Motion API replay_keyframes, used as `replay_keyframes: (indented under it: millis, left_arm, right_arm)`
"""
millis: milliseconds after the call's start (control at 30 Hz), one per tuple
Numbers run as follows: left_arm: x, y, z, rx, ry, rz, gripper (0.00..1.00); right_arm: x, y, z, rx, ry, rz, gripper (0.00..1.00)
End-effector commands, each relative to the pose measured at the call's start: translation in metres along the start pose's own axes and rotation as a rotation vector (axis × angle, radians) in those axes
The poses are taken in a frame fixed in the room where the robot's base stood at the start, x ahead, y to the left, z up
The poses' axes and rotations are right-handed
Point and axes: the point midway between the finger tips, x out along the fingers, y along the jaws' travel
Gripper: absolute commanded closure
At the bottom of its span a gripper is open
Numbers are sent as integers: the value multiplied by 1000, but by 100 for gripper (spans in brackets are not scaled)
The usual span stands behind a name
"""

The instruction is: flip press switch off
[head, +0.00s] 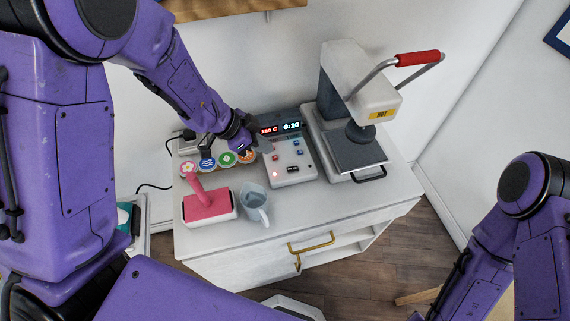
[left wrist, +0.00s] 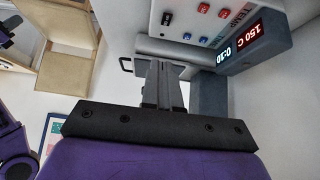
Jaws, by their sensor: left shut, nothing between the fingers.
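The control box (head: 288,160) is light grey with a dark display lit in red and blue, red and blue buttons, and a small black rocker switch (head: 293,169) near its front. A red lamp (head: 276,174) glows beside the switch. In the left wrist view the switch (left wrist: 167,18) is at the top; its rocker position is too small to tell. My left gripper (head: 264,146) is shut and empty, beside the upper left of the control box, apart from the switch. Its closed fingers (left wrist: 164,84) point toward the press in the left wrist view. My right gripper is out of view.
The heat press (head: 336,85) with a red handle (head: 417,58) stands right of the box, tagged "HOT". A pink press tool (head: 207,203), a glass jug (head: 255,203) and several round badges (head: 228,159) sit to the left. The cabinet top's front right is clear.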

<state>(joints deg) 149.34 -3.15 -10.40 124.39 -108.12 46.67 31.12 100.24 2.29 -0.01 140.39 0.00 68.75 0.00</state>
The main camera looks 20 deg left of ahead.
Motion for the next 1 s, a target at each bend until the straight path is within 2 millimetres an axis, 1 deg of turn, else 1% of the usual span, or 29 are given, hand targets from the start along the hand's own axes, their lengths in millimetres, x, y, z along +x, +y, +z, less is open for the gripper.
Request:
replay_keyframes:
  millis: [67,167,400,533,600,733,833,1000]
  left_arm:
    - [8,1,1,-1,0,3,100]
    - [26,1,1,-1,1,5,100]
    - [79,2,0,-1,0,7,100]
    - [105,2,2,-3,0,6,100]
    - [113,2,12,-5,0,6,100]
    - [123,2,22,-3,1,4,100]
    - [127,2,26,-1,1,4,100]
    - [128,1,27,1,2,3,100]
  right_arm:
    - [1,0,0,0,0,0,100]
    - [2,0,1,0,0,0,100]
    - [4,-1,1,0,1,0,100]
    - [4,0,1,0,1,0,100]
    - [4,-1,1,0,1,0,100]
    - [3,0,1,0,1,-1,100]
    - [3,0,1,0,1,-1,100]
    - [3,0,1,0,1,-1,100]
